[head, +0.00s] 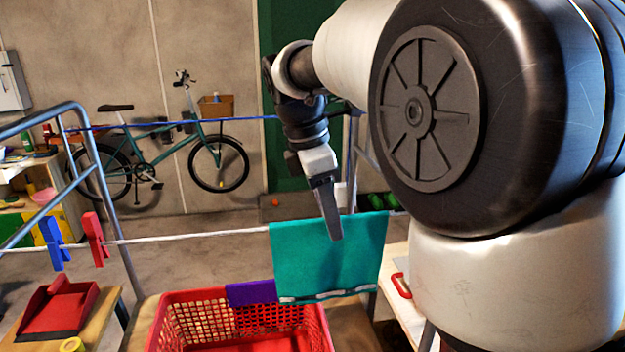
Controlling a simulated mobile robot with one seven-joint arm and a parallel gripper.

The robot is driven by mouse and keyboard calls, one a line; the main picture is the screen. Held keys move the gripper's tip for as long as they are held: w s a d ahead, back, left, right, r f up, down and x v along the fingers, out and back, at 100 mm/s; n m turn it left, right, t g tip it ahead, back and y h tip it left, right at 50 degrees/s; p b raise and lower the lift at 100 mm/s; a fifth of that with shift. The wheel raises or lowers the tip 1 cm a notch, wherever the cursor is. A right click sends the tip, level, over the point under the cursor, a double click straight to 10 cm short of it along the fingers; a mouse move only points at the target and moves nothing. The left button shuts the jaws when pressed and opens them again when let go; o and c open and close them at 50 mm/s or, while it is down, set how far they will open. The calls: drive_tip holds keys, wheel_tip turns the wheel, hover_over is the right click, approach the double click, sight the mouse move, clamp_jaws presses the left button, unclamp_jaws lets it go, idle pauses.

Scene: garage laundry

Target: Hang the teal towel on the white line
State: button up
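The teal towel (300,258) is in the right half of the head view, spread flat with its top edge level with the white line (185,237). It looks draped over the line, which runs in from the left and meets its upper left corner. Its pale-striped lower edge hangs by the back right of the red basket. My gripper (335,232) points down and overlaps the towel's upper middle in the picture. I see it nearly edge-on, so whether it is open or touches the cloth does not show.
A red basket (165,325) stands below, with a purple cloth (250,293) at its rim. Blue (54,243) and red (95,239) pegs sit on the line at left. A blue line (240,119) runs behind. A red dustpan (58,310) lies on a wooden surface.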

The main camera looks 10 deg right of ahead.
drive_tip(key=p+v, duration=0.3)
drive_tip(key=v, duration=1.3)
drive_tip(key=s+d+f+m+t+y, duration=0.2)
drive_tip(key=s+d+f+m+t, duration=0.2)
drive_tip(key=s+f+m, duration=1.2)
drive_tip(key=shift+s+f+m+t+y, duration=0.4)
drive_tip(key=shift+s+m+t, duration=0.4)
drive_tip(key=shift+s+m, duration=0.3)
drive_tip(key=shift+s, duration=0.1)
